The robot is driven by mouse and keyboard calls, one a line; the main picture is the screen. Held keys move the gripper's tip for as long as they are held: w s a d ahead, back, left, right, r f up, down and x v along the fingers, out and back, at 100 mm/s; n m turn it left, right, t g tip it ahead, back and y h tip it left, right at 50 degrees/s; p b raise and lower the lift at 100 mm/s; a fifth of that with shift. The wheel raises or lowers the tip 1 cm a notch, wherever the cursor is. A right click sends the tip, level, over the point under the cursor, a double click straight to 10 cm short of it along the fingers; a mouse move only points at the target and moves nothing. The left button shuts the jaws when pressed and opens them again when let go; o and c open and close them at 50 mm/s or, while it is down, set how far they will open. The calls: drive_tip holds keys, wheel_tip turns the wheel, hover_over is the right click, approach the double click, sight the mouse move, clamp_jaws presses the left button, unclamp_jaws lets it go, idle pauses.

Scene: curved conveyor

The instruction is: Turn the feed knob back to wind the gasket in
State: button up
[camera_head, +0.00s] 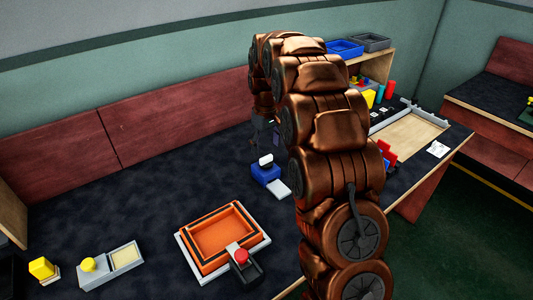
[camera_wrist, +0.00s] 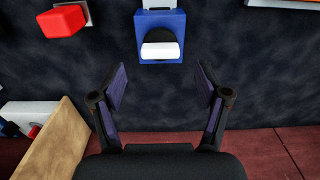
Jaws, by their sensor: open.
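A blue box (camera_wrist: 147,24) with a rounded knob (camera_wrist: 160,50), white on its near face and dark on top, is at the top centre of the wrist view. A pale piece (camera_wrist: 160,3) shows at the box's far side. In the head view the same blue box (camera_head: 265,174) stands on the dark table, with the white-topped knob (camera_head: 265,160) and a pale flat piece (camera_head: 278,188) in front. My gripper (camera_wrist: 160,70) is open and empty, its fingers spread either side of the knob's line and apart from it. I cannot make out a gasket.
An orange tray (camera_head: 218,232) with a red-knobbed block (camera_head: 241,257) lies front centre. A red block (camera_wrist: 64,20) and a wooden panel (camera_wrist: 55,140) show left in the wrist view. Dark tabletop between is clear.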

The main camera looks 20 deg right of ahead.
sight(266, 157)
wheel_tip(266, 157, up, 8)
drive_tip(key=shift+f, duration=0.15)
drive_tip(key=shift+s, duration=0.1)
idle(0.5)
